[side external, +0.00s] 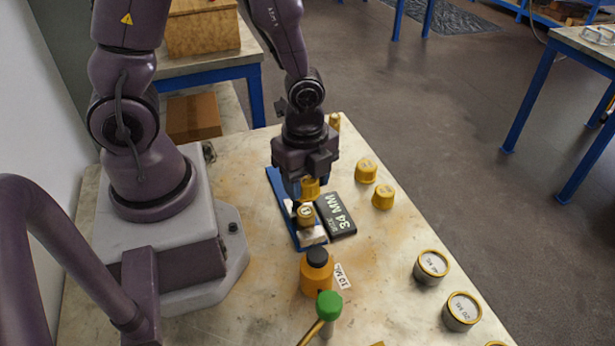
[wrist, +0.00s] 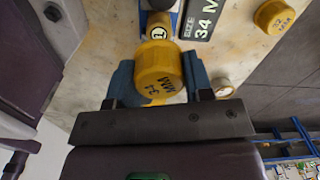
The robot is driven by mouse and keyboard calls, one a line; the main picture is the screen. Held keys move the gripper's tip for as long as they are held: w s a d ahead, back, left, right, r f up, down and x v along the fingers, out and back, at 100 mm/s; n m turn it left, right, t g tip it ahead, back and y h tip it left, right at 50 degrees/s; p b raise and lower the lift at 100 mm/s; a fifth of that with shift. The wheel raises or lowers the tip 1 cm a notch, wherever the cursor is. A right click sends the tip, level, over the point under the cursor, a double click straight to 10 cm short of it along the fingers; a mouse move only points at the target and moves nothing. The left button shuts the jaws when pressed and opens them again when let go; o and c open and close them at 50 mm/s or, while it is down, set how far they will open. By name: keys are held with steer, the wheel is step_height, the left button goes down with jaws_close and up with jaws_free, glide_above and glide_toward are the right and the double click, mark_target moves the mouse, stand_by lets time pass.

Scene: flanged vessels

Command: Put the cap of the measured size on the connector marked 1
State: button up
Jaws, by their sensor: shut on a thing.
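My gripper (side external: 303,188) is shut on a yellow cap (side external: 311,187). In the wrist view the cap (wrist: 158,72) sits between the two blue fingers, and its top lettering looks like "34 MM". The connector marked 1 (side external: 306,215) is a yellow piece on a blue stand (side external: 281,190), just below the held cap in the side view. Its round label (wrist: 158,33) shows just beyond the cap in the wrist view. Whether cap and connector touch I cannot tell. A dark display (side external: 337,214) beside the stand reads "SIZE 34 MM".
Two loose yellow caps (side external: 366,170) (side external: 383,196) stand right of the display; one reads "32 MM" in the wrist view (wrist: 275,17). An orange cylinder with a black top (side external: 316,275) and a green knob (side external: 329,305) stand in front. Gold-rimmed vessels (side external: 431,267) (side external: 462,311) stand front right.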

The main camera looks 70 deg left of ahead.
mark_target(306, 211)
steer(key=shift+f, duration=2.2)
steer(key=shift+f, duration=1)
steer(key=o, duration=1)
steer(key=shift+c, duration=0.2)
